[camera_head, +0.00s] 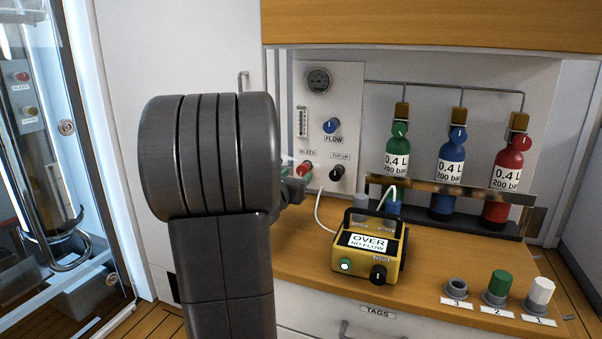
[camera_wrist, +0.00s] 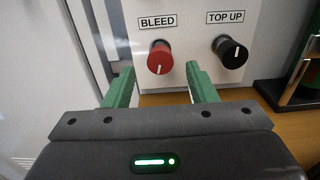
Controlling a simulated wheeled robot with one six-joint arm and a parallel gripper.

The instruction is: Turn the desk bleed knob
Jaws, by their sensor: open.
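The desk bleed knob (camera_wrist: 160,58) is red with a white pointer line and sits on the white panel under the BLEED label. In the head view it shows (camera_head: 305,170) just beyond my gripper, partly covered. My gripper (camera_wrist: 160,82) is open, with its green fingers to the left and right of the knob in the wrist view. The knob appears between the fingers and a little beyond their tips, and I cannot tell whether either finger touches it. In the head view my arm hides most of the gripper.
The black TOP UP knob (camera_wrist: 230,52) is right of the bleed knob. The blue FLOW knob (camera_head: 331,126) is above. A yellow meter (camera_head: 368,268) reading OVER, NO FLOW stands on the wooden desk. Green, blue and red bottles (camera_head: 509,160) stand at right. A glass door (camera_head: 66,200) is left.

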